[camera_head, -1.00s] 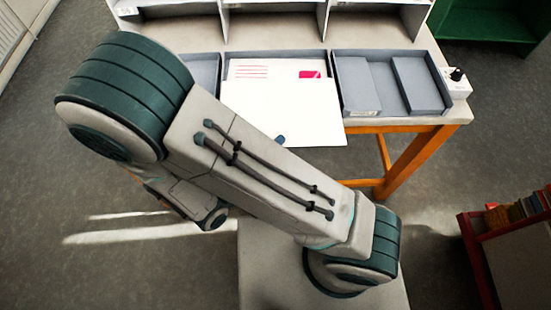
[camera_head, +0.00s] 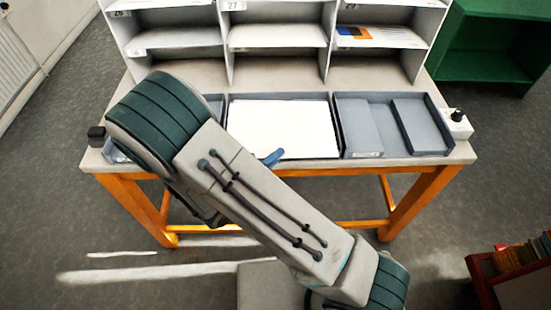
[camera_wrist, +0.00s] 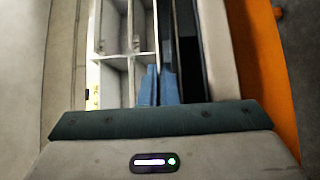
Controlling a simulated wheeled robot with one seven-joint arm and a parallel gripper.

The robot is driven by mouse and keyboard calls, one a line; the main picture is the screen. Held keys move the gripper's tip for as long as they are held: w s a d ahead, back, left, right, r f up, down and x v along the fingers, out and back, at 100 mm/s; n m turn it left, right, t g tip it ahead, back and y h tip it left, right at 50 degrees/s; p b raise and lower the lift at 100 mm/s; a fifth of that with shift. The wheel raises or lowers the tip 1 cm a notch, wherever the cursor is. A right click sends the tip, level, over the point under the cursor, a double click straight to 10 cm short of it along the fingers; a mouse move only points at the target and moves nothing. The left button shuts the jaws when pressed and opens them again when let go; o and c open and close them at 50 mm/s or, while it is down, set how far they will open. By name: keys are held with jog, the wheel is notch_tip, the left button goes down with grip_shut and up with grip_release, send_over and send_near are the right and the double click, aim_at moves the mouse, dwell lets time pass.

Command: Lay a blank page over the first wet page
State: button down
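A blank white page (camera_head: 290,127) lies over the middle grey tray (camera_head: 228,108) on the table. It hides the printed page with the pink mark seen before. Whether it lies flat on that page or slightly above it, I cannot tell. My gripper (camera_head: 272,158) is at the page's front edge, left of its middle, mostly hidden by my arm in the head view. In the wrist view its blue fingers (camera_wrist: 160,85) are close together, with a thin edge between them that looks like the page seen edge-on.
A right tray (camera_head: 423,125) has two compartments with grey inserts. A left tray is mostly behind my arm. A white box with a black knob (camera_head: 457,124) stands at the table's right end. White pigeonhole shelves (camera_head: 277,37) rise along the back, one holding a printed sheet (camera_head: 380,35).

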jog(key=shift+f, duration=0.4)
jog(key=c, duration=1.6)
grip_release()
jog(key=b+v, duration=0.1)
jog(key=v, duration=1.3)
jog(key=shift+b, duration=0.35)
